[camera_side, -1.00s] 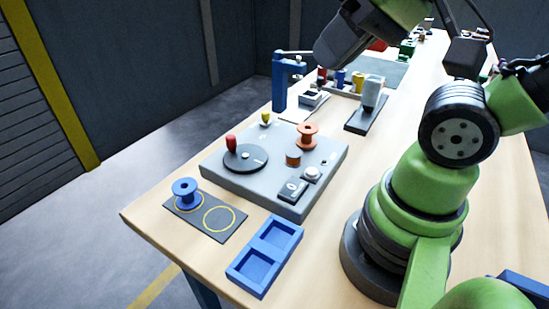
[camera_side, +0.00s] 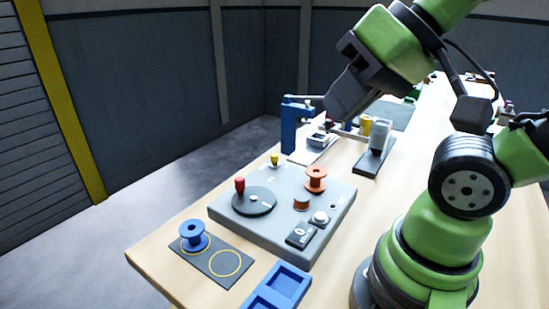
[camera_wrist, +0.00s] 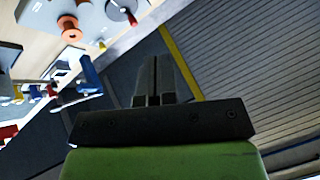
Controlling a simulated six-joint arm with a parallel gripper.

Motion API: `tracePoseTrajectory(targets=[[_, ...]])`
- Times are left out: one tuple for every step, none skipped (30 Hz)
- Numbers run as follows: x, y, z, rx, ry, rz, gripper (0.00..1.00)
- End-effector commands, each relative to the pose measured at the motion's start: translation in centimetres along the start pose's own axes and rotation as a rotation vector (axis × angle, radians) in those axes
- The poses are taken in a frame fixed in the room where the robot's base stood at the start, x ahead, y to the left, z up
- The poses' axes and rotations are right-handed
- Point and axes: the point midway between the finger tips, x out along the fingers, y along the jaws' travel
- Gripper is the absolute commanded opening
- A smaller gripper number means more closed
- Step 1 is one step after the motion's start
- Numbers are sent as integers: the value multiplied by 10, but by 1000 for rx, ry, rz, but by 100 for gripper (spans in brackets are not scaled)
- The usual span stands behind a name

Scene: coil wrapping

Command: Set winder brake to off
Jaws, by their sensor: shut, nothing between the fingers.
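The grey winder base (camera_side: 270,241) sits on the table. It carries a dark disc (camera_side: 262,204) with a red knob (camera_side: 240,185), an orange spool (camera_side: 316,178), a yellow-tipped lever (camera_side: 275,159), a small dark switch block (camera_side: 301,235) and a round white button (camera_side: 320,218). I cannot tell which one is the brake, nor its setting. My gripper (camera_side: 338,112) is high above the table, behind the winder and apart from it. In the wrist view its fingers (camera_wrist: 158,62) are shut and empty; the yellow tip (camera_wrist: 102,45) and red knob (camera_wrist: 132,19) show at top left.
A blue post (camera_side: 291,126) stands behind the winder, near my gripper. A grey upright device (camera_side: 380,137) is at back right. A blue spool (camera_side: 194,234) stands on a dark mat (camera_side: 222,281) in front. A blue tray (camera_side: 268,303) lies nearby.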

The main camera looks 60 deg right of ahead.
Motion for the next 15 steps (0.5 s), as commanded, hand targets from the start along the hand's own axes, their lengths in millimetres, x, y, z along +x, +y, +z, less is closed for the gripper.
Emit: tracePoseTrajectory(targets=[[0,0,0,0,0,0,0],[0,0,0,0,0,0,0],[0,0,0,0,0,0,0],[0,0,0,0,0,0,0],[0,0,0,0,0,0,5],[0,0,0,-1,0,0,14],[0,0,-2,-3,-1,2,21],[1,0,-4,-7,-2,4,28],[2,-1,-8,-14,-7,9,37],[4,-1,-12,-24,-11,14,44],[6,-1,-18,-35,-15,21,50],[10,-1,-28,-55,-24,31,50],[14,0,-36,-72,-31,40,50],[18,1,-45,-92,-39,48,50],[26,3,-59,-121,-50,60,50]])
